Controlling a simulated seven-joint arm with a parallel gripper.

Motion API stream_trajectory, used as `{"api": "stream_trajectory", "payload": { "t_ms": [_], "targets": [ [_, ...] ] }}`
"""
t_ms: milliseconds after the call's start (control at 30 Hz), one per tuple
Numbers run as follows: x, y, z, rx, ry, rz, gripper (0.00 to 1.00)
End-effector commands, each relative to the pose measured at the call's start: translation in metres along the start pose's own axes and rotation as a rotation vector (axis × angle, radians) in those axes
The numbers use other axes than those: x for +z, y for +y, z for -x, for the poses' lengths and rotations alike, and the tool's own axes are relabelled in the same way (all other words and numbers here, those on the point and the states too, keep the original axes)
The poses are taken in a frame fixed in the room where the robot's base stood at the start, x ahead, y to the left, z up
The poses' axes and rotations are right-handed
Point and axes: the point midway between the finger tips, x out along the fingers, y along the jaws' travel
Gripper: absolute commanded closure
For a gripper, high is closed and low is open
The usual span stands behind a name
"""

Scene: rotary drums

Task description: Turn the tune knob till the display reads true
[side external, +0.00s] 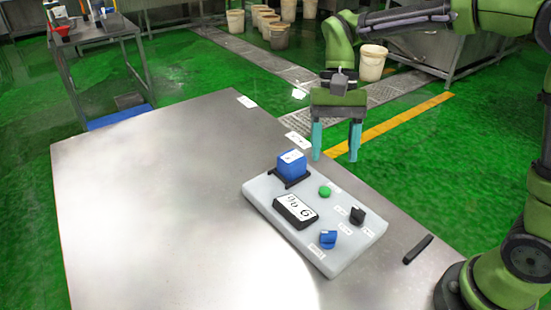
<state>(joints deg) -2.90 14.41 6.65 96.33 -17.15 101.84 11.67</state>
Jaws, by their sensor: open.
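A pale grey panel (268,211) lies on the metal table. A black display block (282,214) on it has a white face with large dark characters, seen at an angle; I cannot read them surely. A blue knob (327,239) sits near the panel's front edge and a black knob (357,215) to its right. Small white labels stand by them, too small to read, so I cannot tell which is the tune knob. My gripper (335,154) is open and empty, fingers pointing down, above and behind the panel, apart from both knobs.
A green button (324,191) and a blue box (291,164) in a black holder are on the panel's back part. A black bar (418,249) lies on the table to the right. The table (150,210) left of the panel is clear.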

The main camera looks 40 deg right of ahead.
Motion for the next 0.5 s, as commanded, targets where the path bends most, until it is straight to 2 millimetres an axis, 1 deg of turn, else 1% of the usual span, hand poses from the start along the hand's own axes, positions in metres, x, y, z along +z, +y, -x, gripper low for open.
{"api": "stream_trajectory", "payload": {
  "t_ms": [167,267,500],
  "targets": [
    [0.003,0.002,-0.015,0.009,-0.016,-0.016,0.38],
    [0.004,0.003,-0.033,0.009,-0.016,-0.016,0.38],
    [0.004,0.003,-0.086,0.009,-0.017,-0.015,0.38]
  ]
}}
